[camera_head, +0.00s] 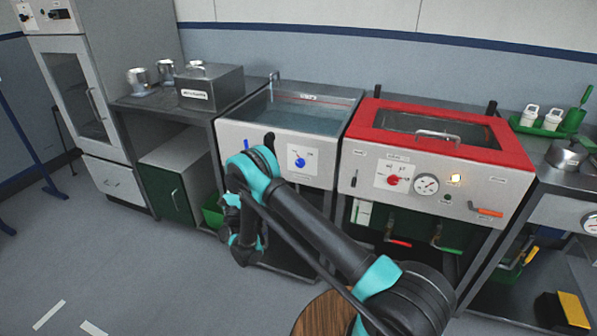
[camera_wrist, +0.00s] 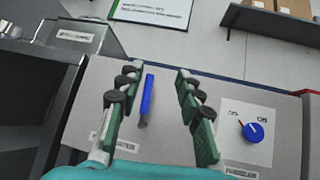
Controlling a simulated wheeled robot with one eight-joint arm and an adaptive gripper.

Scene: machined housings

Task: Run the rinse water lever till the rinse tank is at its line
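The rinse tank (camera_head: 250,128) is the open steel basin in the middle of the head view, with clear water (camera_head: 300,115) below its rim. In the wrist view a blue lever (camera_wrist: 146,97) stands upright on the grey front panel, above a label partly reading "WATER". My gripper (camera_wrist: 158,75) is open, its two green and black fingers on either side of the lever, with gaps showing on both sides.
A blue OFF/ON knob (camera_wrist: 257,132) sits right of the lever; it also shows in the head view (camera_head: 299,162). A red-topped tank (camera_head: 465,146) with gauge stands to the right. A steel box (camera_head: 210,87) stands left.

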